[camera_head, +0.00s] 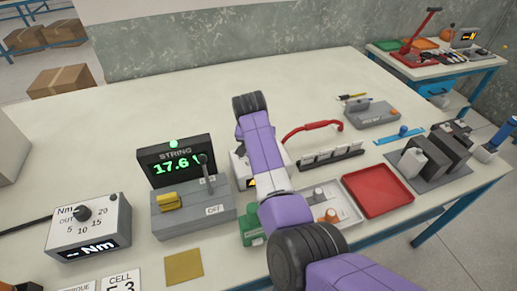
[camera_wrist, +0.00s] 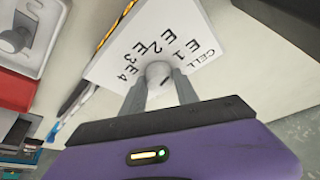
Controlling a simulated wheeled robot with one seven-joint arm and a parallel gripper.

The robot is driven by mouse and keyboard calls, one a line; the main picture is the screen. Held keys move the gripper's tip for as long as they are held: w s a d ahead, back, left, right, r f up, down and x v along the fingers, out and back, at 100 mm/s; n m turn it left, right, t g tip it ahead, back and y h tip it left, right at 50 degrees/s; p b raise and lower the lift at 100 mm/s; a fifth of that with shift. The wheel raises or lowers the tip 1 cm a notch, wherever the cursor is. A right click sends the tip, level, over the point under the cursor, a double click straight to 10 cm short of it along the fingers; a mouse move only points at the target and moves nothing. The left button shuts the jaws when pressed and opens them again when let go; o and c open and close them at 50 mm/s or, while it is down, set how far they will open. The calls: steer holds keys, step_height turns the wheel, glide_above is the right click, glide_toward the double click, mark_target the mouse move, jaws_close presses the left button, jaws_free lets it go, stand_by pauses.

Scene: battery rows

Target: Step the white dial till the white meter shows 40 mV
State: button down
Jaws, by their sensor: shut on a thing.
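In the wrist view, my gripper (camera_wrist: 159,80) is shut on a pale round dial (camera_wrist: 158,71). The dial sits on a white panel (camera_wrist: 108,72) printed CELL, E1, E2, E3 and E4. A short dark mark shows on the dial, but I cannot tell which label it points to. In the head view, a white box (camera_head: 239,168) shows only in part behind my purple arm. A sliver of its dark display (camera_head: 252,183) has a yellow bit on it. Its reading is hidden, and my gripper's fingers are hidden there too.
A grey STRING unit (camera_head: 190,221) reading 17.6 V stands left of my arm, with a lever. A white Nm box (camera_head: 88,232) with a black dial is farther left. A red tray (camera_head: 378,191), a black rack (camera_head: 331,156) and a red handle (camera_head: 313,129) lie right. The table's back left is clear.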

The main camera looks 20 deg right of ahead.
steer(key=shift+w+m+g+h+b, duration=0.1)
steer(key=shift+m+g+h+b, duration=0.3)
steer(key=shift+m+b, duration=0.8)
steer(key=shift+r+m+p, duration=0.1)
steer(key=shift+m+p, duration=0.2)
steer(key=shift+m, duration=0.1)
steer(key=c, duration=0.9)
jaws_free()
steer(key=shift+a, duration=0.1)
steer(key=v, duration=0.7)
steer(key=shift+a+r+b, duration=0.15)
steer(key=shift+r+b, duration=0.15)
